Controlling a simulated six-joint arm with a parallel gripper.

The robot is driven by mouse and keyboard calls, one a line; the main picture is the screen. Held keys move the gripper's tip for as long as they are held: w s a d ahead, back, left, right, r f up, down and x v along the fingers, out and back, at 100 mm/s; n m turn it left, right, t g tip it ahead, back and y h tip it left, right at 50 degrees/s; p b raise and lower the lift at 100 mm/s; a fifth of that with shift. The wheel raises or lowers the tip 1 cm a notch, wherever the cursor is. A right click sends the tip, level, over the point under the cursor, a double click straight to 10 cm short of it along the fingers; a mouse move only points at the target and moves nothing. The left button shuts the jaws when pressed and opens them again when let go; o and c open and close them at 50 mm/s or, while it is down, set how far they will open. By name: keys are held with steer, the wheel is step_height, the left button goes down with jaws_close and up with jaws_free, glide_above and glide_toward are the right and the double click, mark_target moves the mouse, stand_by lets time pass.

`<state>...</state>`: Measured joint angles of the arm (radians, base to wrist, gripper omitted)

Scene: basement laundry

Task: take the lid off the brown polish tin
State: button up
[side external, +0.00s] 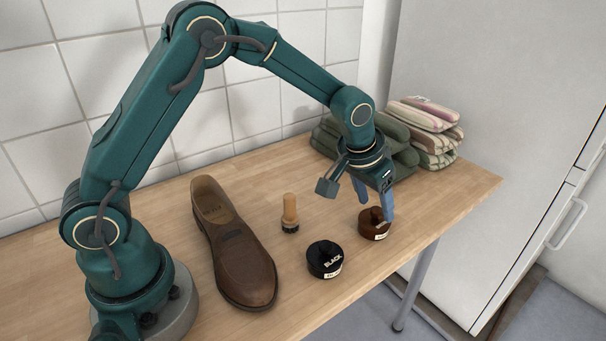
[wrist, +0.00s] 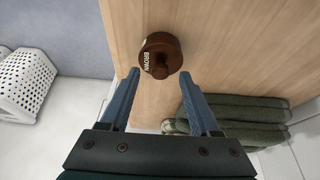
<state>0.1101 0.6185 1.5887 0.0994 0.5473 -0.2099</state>
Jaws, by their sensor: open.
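The brown polish tin (side external: 374,224) stands upright near the right front edge of the wooden table, with its knobbed lid on. In the wrist view the tin (wrist: 160,55) shows its BROWN label and round knob, just beyond the fingertips. My gripper (side external: 374,200) points down at the tin, and one finger overlaps it in the side view. In the wrist view my gripper (wrist: 160,80) is open, its blue fingers spread wide with nothing between them. I cannot tell whether a finger touches the tin.
A black tin (side external: 325,259) labelled BLACK stands left of the brown tin. A brush with a wooden handle (side external: 290,212) and a brown shoe (side external: 234,245) are farther left. Folded green towels (side external: 400,160) and striped cloths (side external: 436,132) lie behind. A white basket (wrist: 22,85) is off the table.

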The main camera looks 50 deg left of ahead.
steer(key=shift+w+f, duration=0.3)
steer(key=shift+f, duration=0.35)
jaws_close()
steer(key=shift+r, duration=0.15)
